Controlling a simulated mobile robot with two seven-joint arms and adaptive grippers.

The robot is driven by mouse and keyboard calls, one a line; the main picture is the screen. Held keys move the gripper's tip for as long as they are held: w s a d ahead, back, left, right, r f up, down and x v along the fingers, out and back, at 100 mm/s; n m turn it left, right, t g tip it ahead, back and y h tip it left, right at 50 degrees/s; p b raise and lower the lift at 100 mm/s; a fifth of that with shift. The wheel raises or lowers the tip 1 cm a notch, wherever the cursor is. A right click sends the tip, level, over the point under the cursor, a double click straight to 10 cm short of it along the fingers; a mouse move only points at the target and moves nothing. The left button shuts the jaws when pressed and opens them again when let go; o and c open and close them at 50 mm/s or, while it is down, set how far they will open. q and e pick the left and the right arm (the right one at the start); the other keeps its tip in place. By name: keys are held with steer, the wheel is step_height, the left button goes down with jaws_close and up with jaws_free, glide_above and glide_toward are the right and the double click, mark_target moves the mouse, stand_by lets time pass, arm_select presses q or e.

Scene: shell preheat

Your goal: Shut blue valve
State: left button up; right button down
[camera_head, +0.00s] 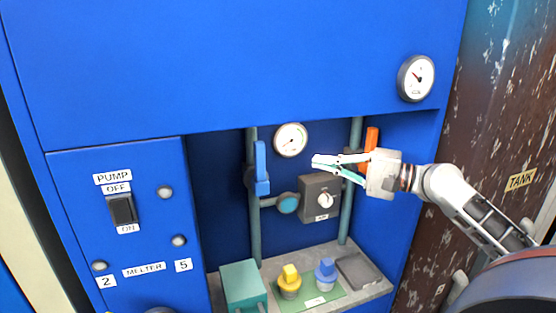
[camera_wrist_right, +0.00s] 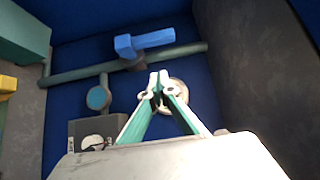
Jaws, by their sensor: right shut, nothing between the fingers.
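The blue valve handle (camera_head: 261,168) sits on the left vertical pipe (camera_head: 254,224) inside the recess. It stands upright in the head view, roughly along the pipe. In the right wrist view the blue handle (camera_wrist_right: 145,42) lies ahead of the fingertips, nearly in line with its pipe (camera_wrist_right: 85,70), slightly tilted. My right gripper (camera_head: 318,164) is shut and empty, to the right of the blue handle and apart from it. Its fingertips (camera_wrist_right: 160,80) also show in the wrist view. My left gripper is out of view.
An orange handle (camera_head: 371,138) is behind my right gripper. A round gauge (camera_head: 290,140) and a grey dial box (camera_head: 320,198) are nearby. A shelf (camera_head: 376,286) below holds a teal block (camera_head: 243,284) and yellow (camera_head: 290,282) and blue (camera_head: 325,273) knobbed parts.

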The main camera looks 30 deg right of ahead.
mark_target(260, 168)
steer(key=s+a+p+x, duration=0.1)
steer(key=a+p+x, duration=0.1)
steer(key=x, duration=0.8)
steer(key=shift+a+p, duration=0.35)
steer(key=shift+w, duration=0.15)
